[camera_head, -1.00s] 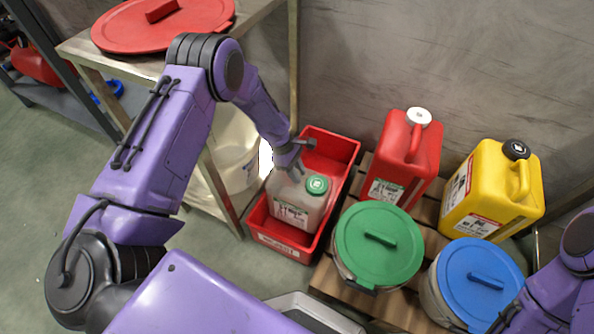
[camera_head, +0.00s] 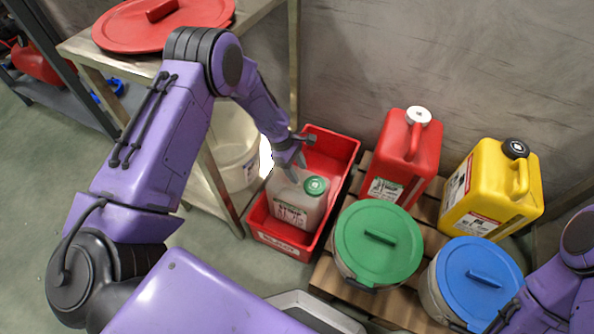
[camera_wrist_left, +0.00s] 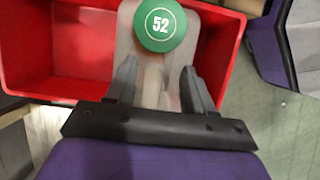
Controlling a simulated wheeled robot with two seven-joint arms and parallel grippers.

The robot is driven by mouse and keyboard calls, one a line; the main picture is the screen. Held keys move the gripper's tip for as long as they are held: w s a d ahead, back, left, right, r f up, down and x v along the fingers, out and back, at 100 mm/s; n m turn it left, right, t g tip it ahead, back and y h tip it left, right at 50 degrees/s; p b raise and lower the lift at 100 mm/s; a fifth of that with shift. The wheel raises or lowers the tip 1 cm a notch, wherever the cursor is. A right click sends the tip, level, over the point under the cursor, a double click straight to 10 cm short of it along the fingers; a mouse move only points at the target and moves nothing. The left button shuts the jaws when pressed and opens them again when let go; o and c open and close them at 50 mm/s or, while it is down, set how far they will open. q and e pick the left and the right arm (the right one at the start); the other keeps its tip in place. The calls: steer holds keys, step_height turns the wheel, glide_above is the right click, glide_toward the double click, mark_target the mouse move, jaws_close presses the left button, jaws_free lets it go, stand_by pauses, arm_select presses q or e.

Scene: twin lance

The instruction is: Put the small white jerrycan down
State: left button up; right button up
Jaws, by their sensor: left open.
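The small white jerrycan (camera_head: 297,203) with a green cap stands in the red crate (camera_head: 343,152). In the left wrist view the jerrycan (camera_wrist_left: 127,42) shows its green cap marked 52, and the red crate (camera_wrist_left: 60,45) surrounds it. My left gripper (camera_head: 292,170) is just above the jerrycan's handle end. In the left wrist view its two fingers (camera_wrist_left: 158,88) are apart, one on each side of the handle. The handle looks blurred, and I cannot tell whether a finger touches it. My right arm (camera_head: 560,290) shows at the right edge; its fingertips are not clearly seen.
A red jerrycan (camera_head: 405,160), a yellow jerrycan (camera_head: 490,190), a green-lidded bucket (camera_head: 378,262) and a blue-lidded bucket (camera_head: 478,290) stand on a wooden pallet right of the crate. A shelf with a red lid (camera_head: 160,30) and a white bucket (camera_head: 235,145) stands left.

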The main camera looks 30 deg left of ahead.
arm_select(q)
steer(key=p+v, duration=0.2)
steer(key=v, duration=0.5)
steer(key=shift+m+y, duration=0.5)
steer(key=shift+y, duration=0.4)
steer(key=s+f, duration=0.5)
steer(key=shift+d+f, duration=0.1)
steer(key=shift+f, duration=0.1)
steer(key=s+f+m+y, duration=0.3)
steer(key=s+f, duration=0.3)
steer(key=s, duration=0.4)
steer(key=s+a+r+m+t+y, duration=0.1)
steer(key=s+r+m+t+y, duration=0.1)
steer(key=s+m, duration=0.6)
steer(key=s+t+y, duration=0.1)
steer(key=s, duration=0.6)
steer(key=shift+s+r, duration=0.25)
steer(key=shift+s, duration=0.05)
